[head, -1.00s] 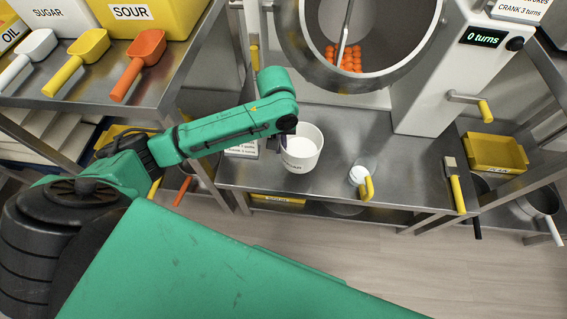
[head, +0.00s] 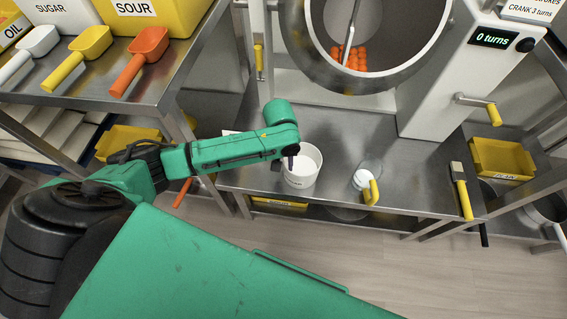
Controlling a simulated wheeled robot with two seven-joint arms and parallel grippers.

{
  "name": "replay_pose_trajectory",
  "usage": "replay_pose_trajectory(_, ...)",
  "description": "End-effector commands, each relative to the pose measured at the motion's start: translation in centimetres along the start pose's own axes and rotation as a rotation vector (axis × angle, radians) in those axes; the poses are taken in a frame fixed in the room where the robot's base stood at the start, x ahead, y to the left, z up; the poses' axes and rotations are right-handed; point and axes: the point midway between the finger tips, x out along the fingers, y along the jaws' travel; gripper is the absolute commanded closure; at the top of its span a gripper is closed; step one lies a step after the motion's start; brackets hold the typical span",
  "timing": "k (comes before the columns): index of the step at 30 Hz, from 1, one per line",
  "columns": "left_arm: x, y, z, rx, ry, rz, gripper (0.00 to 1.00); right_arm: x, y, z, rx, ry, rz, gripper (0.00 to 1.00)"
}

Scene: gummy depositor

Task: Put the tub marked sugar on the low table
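The white tub (head: 303,180) with white contents is at the front left of the low steel table (head: 335,205). It is upright, on the tabletop or just above it; I cannot tell which. Its label is mostly hidden and too small to read. My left gripper (head: 284,162) comes in from the left and points down at the tub's left rim. One dark finger shows inside the rim and one outside, so it appears shut on the tub's wall. My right gripper is out of view.
A small clear jar with a yellow-handled scoop (head: 368,187) stands right of the tub. A yellow-handled brush (head: 461,190) lies at the right edge. The mixing drum (head: 365,80) with orange pieces is behind. A shelf with scoops (head: 140,60) is at the upper left.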

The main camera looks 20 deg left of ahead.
Motion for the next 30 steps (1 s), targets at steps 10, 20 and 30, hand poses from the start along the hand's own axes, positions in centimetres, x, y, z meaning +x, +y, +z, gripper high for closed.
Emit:
replay_pose_trajectory(10, -2.5, 0.1, 0.0, 0.0, 0.001, 0.001, 0.64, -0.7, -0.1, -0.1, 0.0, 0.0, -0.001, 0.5)
replay_pose_trajectory(20, -11.0, 0.1, -0.1, 0.0, 0.001, 0.001, 0.64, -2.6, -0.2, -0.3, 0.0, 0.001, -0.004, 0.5)
replay_pose_trajectory(30, -12.3, 0.0, 0.0, -0.001, -0.001, 0.0, 0.64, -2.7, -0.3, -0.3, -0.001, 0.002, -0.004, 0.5)
